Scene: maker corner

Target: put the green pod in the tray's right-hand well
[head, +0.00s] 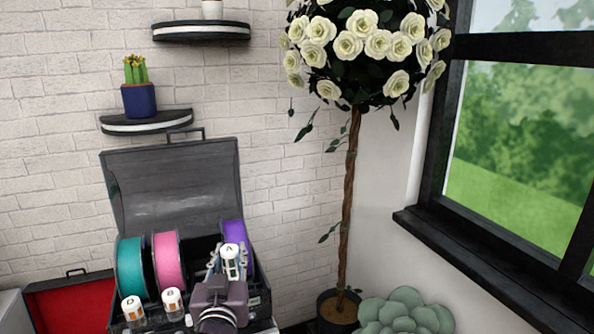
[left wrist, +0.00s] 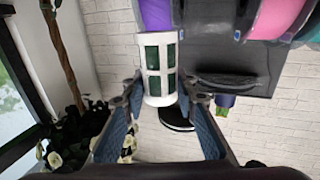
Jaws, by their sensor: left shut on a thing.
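The green pod (head: 230,262), a white canister with an "A" on its top, is held upright in my left gripper (head: 228,270) in front of the open case. In the left wrist view the pod (left wrist: 158,70) shows its green windows and sits between the two fingers of my left gripper (left wrist: 157,97), which is shut on it. Two more white pods, marked "D" (head: 133,309) and "B" (head: 172,304), with orange on their sides, stand at the front left. The tray and its right-hand well cannot be made out; my gripper and arm cover that area. My right gripper is out of view.
The open dark case (head: 170,185) holds a teal spool (head: 130,267), a pink spool (head: 166,264) and a purple spool (head: 236,233), with a dark gap between pink and purple. A potted rose tree (head: 352,190) stands to the right. A red-lined box (head: 70,305) lies left.

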